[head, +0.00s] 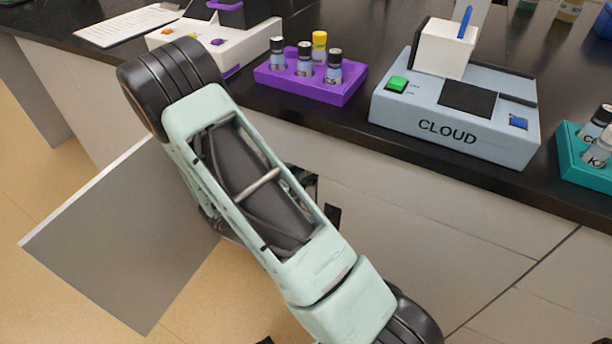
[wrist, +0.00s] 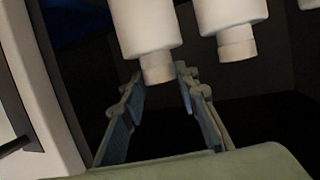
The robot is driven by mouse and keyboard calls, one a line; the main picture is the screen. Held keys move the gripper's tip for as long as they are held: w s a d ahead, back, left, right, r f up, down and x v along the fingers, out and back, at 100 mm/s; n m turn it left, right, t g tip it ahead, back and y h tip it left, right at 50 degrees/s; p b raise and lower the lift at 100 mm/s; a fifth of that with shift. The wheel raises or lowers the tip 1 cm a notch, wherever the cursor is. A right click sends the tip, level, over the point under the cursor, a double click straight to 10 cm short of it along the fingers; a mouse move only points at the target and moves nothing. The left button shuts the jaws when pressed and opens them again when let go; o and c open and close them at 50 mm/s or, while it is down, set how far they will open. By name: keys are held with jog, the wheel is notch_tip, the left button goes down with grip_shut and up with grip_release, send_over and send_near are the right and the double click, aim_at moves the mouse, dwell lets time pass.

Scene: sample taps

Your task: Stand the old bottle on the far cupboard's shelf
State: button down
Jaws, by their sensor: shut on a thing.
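In the wrist view my gripper (wrist: 161,82) is shut on a white bottle (wrist: 147,24), with its fingertips on either side of the cap end. The bottle appears cap-down in this picture. I cannot read any label on it or tell whether it touches a shelf. A dark cupboard interior (wrist: 270,110) lies behind it. In the head view my arm hides the gripper, the held bottle and the cupboard's inside. A grey cupboard door (head: 120,240) stands open at the left.
A second white bottle (wrist: 232,12) is close beside the held one, with part of another at the corner. A pale panel with a dark handle (wrist: 18,146) is at left. The black counter (head: 345,122) bears a purple rack (head: 310,87) of vials and the CLOUD instrument (head: 450,132).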

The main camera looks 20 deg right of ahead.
dwell(0.3)
jog(key=shift+f, duration=0.2)
jog(key=c, duration=1.5)
grip_release()
jog(key=shift+r, duration=0.25)
jog(key=p+v, duration=0.3)
jog(key=v, duration=0.9)
jog(key=shift+s, duration=0.1)
